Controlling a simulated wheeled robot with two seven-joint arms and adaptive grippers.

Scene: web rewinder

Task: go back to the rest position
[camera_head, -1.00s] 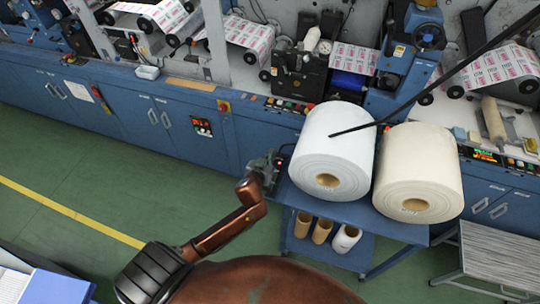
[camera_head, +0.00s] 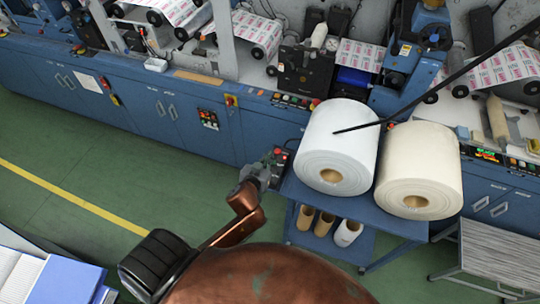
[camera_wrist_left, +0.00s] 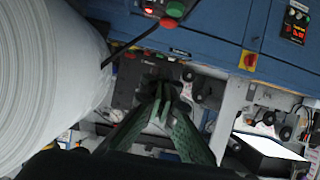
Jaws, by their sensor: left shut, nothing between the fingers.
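A red button (camera_wrist_left: 168,22) shows at the top of that view, apart from the fingers. My right gripper is in neither view.
A white roll (camera_head: 338,135) and a cream roll (camera_head: 420,165) stand on the blue cart (camera_head: 385,219), right of my left gripper. Blue machine cabinets (camera_head: 130,105) run behind. Green floor (camera_head: 70,180) is clear at left.

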